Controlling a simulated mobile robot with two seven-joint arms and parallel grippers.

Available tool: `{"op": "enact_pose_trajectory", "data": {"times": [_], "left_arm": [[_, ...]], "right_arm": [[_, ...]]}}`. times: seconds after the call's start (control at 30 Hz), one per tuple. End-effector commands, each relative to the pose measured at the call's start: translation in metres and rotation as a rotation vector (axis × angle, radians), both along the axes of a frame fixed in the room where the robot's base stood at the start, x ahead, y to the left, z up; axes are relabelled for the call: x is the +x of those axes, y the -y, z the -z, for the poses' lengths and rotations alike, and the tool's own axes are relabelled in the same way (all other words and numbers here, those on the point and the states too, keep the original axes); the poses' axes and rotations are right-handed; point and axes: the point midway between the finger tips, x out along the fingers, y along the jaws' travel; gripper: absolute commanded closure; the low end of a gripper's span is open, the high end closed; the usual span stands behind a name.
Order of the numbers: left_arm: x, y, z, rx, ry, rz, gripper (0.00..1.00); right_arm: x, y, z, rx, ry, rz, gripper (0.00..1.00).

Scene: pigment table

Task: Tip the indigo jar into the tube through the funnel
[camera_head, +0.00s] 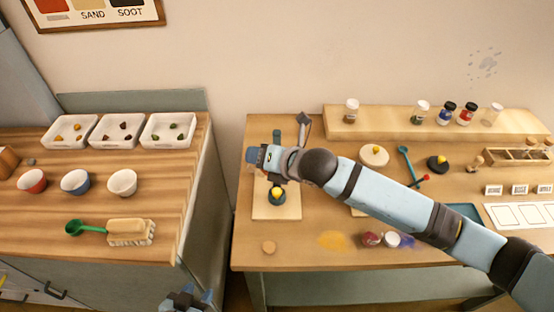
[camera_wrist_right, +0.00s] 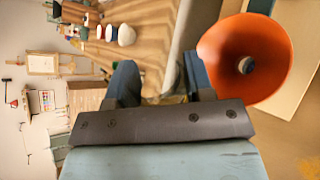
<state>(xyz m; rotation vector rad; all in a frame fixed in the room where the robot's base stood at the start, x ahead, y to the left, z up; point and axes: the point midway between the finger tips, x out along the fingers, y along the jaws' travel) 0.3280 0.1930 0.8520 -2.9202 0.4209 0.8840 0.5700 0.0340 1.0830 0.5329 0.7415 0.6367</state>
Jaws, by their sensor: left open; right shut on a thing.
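The orange funnel (camera_wrist_right: 285,50) shows mouth-first at the right of the right wrist view, just beside one finger; a small pale spot shows through its hole. My right gripper (camera_head: 254,156) is over the left part of the table, and it also shows in the right wrist view (camera_wrist_right: 160,78). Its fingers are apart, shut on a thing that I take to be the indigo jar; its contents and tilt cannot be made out. The tube is hidden or too small to tell. My left gripper (camera_head: 187,301) is open at the bottom edge, in front of the left counter.
Several jars, one with dark blue contents (camera_head: 447,114), stand on the wooden shelf (camera_head: 380,126), with a gap among them.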

Motion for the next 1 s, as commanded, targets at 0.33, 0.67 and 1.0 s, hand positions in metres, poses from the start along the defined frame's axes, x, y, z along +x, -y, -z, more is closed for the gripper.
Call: {"op": "enact_pose_trajectory", "data": {"times": [0.33, 0.67, 1.0], "left_arm": [[0.002, -0.004, -0.036, 0.006, 0.009, -0.005, 0.57], [0.000, -0.008, -0.041, 0.011, 0.006, -0.013, 0.57], [-0.001, -0.007, -0.046, 0.009, 0.004, -0.015, 0.57]], "right_arm": [[-0.014, -0.014, -0.008, -0.221, 0.228, -0.001, 0.77], [-0.027, -0.027, 0.011, -0.422, 0.431, -0.001, 0.77], [-0.032, -0.032, 0.015, -0.507, 0.519, 0.000, 0.77]]}}
